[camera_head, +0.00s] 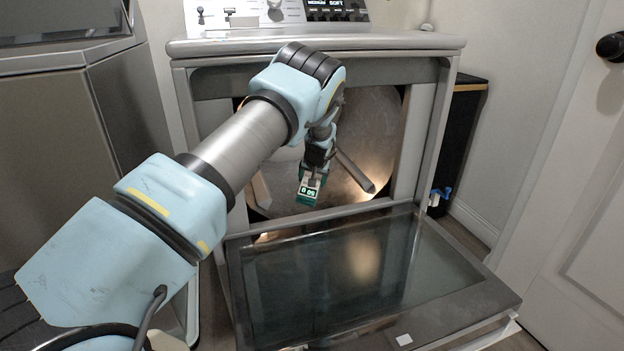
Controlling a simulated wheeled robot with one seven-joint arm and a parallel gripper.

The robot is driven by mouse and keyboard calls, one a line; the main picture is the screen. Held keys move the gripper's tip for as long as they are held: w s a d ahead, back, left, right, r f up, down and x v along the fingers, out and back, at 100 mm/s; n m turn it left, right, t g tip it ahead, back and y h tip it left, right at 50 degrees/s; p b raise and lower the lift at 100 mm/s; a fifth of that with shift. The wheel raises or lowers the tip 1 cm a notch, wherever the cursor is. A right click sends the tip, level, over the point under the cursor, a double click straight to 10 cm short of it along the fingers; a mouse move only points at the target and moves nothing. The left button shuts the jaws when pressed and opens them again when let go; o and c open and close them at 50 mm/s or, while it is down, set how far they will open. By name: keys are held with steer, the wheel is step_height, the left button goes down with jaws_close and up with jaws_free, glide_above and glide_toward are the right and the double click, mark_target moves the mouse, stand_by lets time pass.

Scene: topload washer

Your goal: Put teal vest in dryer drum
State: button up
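The dryer stands in the middle with its door (360,285) folded down and open toward me. The round metal dryer drum (372,135) shows through the opening, lit from inside. My arm reaches in from the left, and my gripper (309,190) points down at the drum opening, in front of the drum's back wall. A small display and teal-green edging show at its end. The fingers are too small and covered to tell whether they are open or shut. I cannot make out the teal vest as a separate thing; my arm hides part of the drum.
A grey washer (75,110) stands close on the left. A dark narrow cabinet (462,140) stands right of the dryer, with a blue and white item (438,198) beside it. A white door (580,190) is at the far right. The lowered dryer door fills the floor space in front.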

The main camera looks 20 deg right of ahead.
steer(key=shift+f+b, duration=0.85)
steer(key=shift+f, duration=0.65)
steer(key=o, duration=1.4)
steer(key=shift+r, duration=0.1)
steer(key=shift+o, duration=0.2)
steer(key=p+v, duration=0.2)
steer(key=v, duration=0.8)
steer(key=shift+s+r, duration=0.25)
steer(key=shift+r, duration=0.05)
steer(key=shift+s, duration=0.1)
